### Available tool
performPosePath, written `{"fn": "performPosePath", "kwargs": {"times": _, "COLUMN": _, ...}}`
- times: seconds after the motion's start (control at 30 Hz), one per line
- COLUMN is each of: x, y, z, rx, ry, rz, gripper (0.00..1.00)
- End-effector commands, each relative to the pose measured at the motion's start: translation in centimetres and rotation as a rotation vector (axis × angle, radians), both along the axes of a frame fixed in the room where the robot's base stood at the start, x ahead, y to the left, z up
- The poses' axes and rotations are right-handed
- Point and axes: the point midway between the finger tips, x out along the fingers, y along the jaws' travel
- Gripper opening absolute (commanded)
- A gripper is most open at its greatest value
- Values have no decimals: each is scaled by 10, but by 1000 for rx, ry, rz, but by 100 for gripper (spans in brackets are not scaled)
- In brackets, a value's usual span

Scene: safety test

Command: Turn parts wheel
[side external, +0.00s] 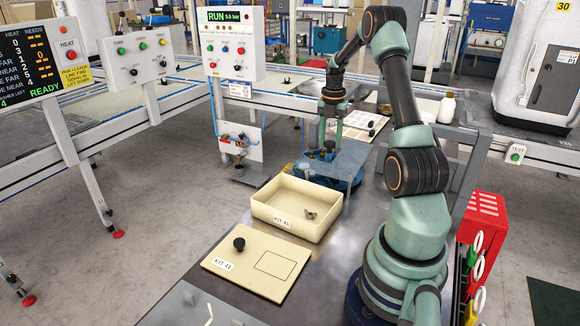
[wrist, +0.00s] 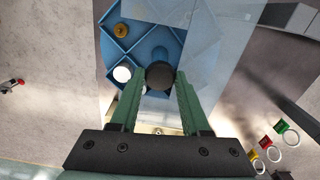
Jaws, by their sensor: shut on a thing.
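The parts wheel (side external: 352,158) is a blue round tray on the bench behind the tan kit box, partly hidden by a see-through cover and the box. In the wrist view the blue wheel (wrist: 110,47) shows divided compartments, with a brass-coloured round part (wrist: 122,30) in one and a white disc (wrist: 122,74) near the left jaw. My gripper (side external: 330,148) points down at the wheel. In the wrist view its green jaws (wrist: 159,80) are shut on a black round knob (wrist: 160,74).
An open tan kit box (side external: 270,222) holding small metal parts stands in front of the wheel. A red rack (side external: 487,225) with ringed tags stands at right. A control box (side external: 233,60) reads RUN. White bottle (side external: 446,108) stands behind.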

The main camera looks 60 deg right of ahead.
Motion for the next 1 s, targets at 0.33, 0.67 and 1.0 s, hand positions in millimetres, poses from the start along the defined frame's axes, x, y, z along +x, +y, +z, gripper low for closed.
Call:
{"fn": "performPosePath", "kwargs": {"times": 0.33, "x": 2, "y": 2, "z": 2, "rx": 1, "ry": 1, "rz": 172, "gripper": 0}}
{"fn": "performPosePath", "kwargs": {"times": 0.67, "x": 1, "y": 2, "z": 1, "rx": 2, "ry": 1, "rz": 285, "gripper": 0}}
{"fn": "performPosePath", "kwargs": {"times": 1.0, "x": 1, "y": 2, "z": 1, "rx": 2, "ry": 1, "rz": 332, "gripper": 0}}
